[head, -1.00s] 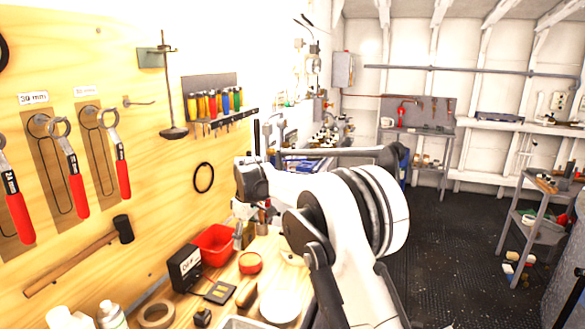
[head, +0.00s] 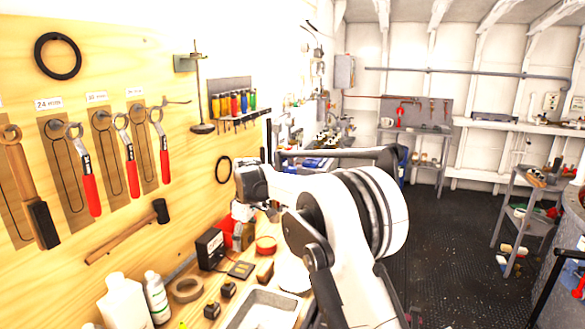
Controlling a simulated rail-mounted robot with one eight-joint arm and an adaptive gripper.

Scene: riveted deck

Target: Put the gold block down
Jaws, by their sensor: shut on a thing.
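My gripper (head: 243,236) shows small and partly covered at the end of my white and black arm. It points down over the wooden workbench, in front of a red bin. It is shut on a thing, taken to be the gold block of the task. The block itself cannot be made out; it is too small or hidden by my gripper and arm.
A tool board (head: 90,120) stands behind.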

